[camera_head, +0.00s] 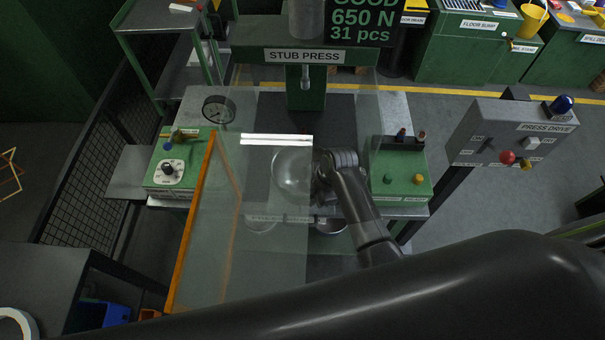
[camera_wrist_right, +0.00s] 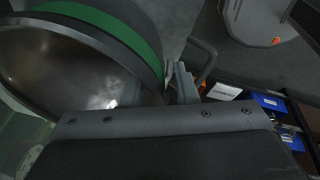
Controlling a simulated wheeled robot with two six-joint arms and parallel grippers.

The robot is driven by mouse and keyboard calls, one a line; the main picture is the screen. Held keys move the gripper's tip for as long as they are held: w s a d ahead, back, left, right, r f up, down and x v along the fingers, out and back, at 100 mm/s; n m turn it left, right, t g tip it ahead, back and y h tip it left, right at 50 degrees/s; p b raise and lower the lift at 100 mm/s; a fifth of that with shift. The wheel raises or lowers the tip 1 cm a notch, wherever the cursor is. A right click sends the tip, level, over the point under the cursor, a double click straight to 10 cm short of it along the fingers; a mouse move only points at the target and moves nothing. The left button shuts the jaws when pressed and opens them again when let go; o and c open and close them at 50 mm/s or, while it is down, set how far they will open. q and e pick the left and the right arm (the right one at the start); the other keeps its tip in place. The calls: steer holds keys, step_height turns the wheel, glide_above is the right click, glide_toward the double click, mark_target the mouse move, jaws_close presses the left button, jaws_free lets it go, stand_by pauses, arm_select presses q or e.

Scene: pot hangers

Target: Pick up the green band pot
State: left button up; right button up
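The green band pot (camera_wrist_right: 105,65) fills the upper left of the right wrist view. It is a steel pot, tilted in that picture, with a green band around its outside and its shiny inside showing. A pale round pot shape (camera_head: 291,172) shows through clear glass in the head view; its band cannot be made out there. My right gripper (camera_head: 319,178) is beside this shape, on its right. In the wrist view one finger (camera_wrist_right: 184,85) stands close against the pot's outer wall, near a dark handle. The other finger is hidden, so its grip is unclear. My left gripper is out of view.
A clear panel with an orange edge (camera_head: 192,220) stands in front of the stub press (camera_head: 305,88). Green control boxes (camera_head: 168,172) (camera_head: 399,183) flank the press. A grey press drive box (camera_head: 495,130) stands at right. A metal bowl shape (camera_head: 330,227) shows below my gripper.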

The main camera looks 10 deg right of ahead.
steer(key=shift+a, duration=0.1)
steer(key=shift+c, duration=1.2)
steer(key=shift+w, duration=0.1)
steer(key=shift+c, duration=1.1)
steer(key=shift+a+f, duration=0.1)
jaws_close()
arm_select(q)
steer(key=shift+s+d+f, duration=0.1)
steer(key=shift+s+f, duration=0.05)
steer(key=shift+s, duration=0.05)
arm_select(e)
steer(key=shift+w, duration=0.1)
